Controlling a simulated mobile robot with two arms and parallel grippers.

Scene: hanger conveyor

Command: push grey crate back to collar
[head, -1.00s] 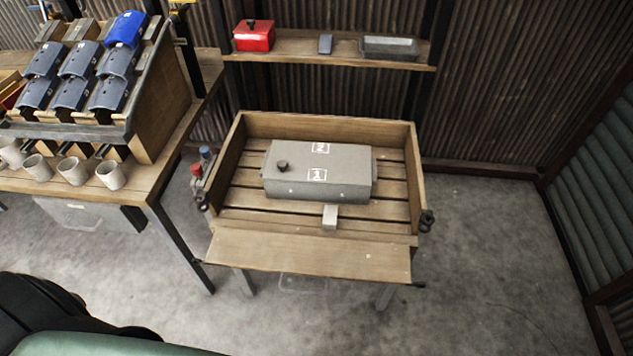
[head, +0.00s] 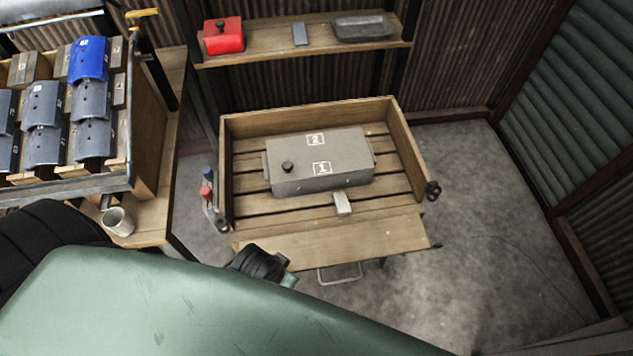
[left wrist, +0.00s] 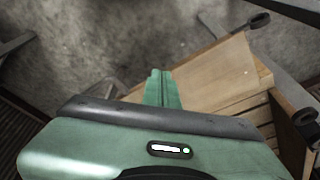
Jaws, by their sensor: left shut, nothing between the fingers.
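The grey crate (head: 335,160), a closed box with a dark knob and white marks on top, sits on wooden slats. The wooden collar (head: 300,113) stands around it at the back and sides, with a slatted gap between crate and back wall. The front board (head: 330,240) is folded down. A small pale block (head: 342,203) lies just in front of the crate. My left gripper (left wrist: 162,85) is shut and empty in the left wrist view, over the front board's edge. My right gripper is not in view.
A rack with blue and grey pieces (head: 90,110) and a cup (head: 118,221) stand on the bench at left. A shelf (head: 300,55) behind holds a red box (head: 223,36) and a grey tray (head: 362,27). The floor at right is clear.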

